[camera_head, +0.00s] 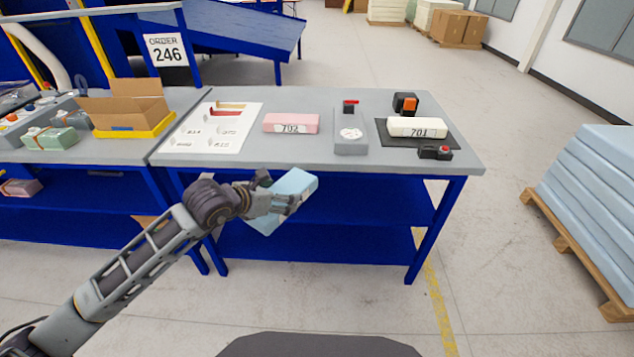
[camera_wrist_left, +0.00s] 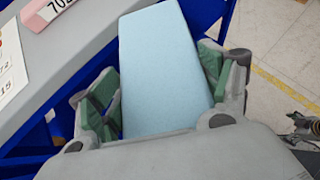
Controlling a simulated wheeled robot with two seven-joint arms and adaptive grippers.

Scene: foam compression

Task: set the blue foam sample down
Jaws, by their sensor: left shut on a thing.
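The blue foam sample (camera_head: 295,184) is a light blue block. My left gripper (camera_head: 277,196) is shut on it and holds it tilted in front of the table's front edge, with the blue lower shelf behind it. In the left wrist view the blue foam sample (camera_wrist_left: 165,70) sits between the green-padded fingers of my left gripper (camera_wrist_left: 160,90).
The grey table (camera_head: 300,158) carries a pink block (camera_head: 290,123) marked 702, a white block (camera_head: 417,127) marked 701 on a dark mat (camera_head: 452,138), a grey device (camera_head: 350,143) and a printed sheet (camera_head: 243,112). Bare tabletop lies along the front edge.

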